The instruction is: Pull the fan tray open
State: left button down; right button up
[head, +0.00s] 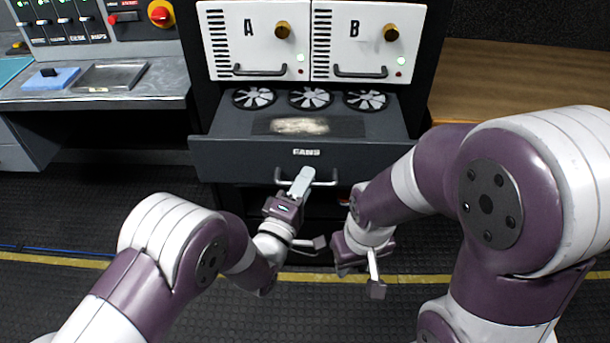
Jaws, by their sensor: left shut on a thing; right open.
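The dark fan tray (230,152), marked FANS, stands pulled out from the rack, with its top showing. Three round fans (310,97) sit in a row at its back, and a pale dusty patch (300,126) lies on a dark panel in front of them. A light bar handle (326,183) runs across the tray's front. My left gripper (301,181) is shut on the handle, around its left part. My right gripper (376,288) is open and empty, lower and to the right of the handle, apart from the tray.
White modules A (232,52) and B (345,50), with knobs and dark handles, stand above the tray. A grey console desk (150,93) with a blue pad (50,78) is at left. A wooden worktop (520,80) is at right. A yellow line (60,258) crosses the floor.

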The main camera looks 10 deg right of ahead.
pick_arm(q)
jog(key=shift+s+a, duration=0.2)
jog(key=shift+s, duration=0.35)
jog(key=shift+s+a, duration=0.15)
jog(key=shift+s, duration=0.35)
jog(key=c, duration=1.4)
grip_release()
jog(key=v, duration=1.2)
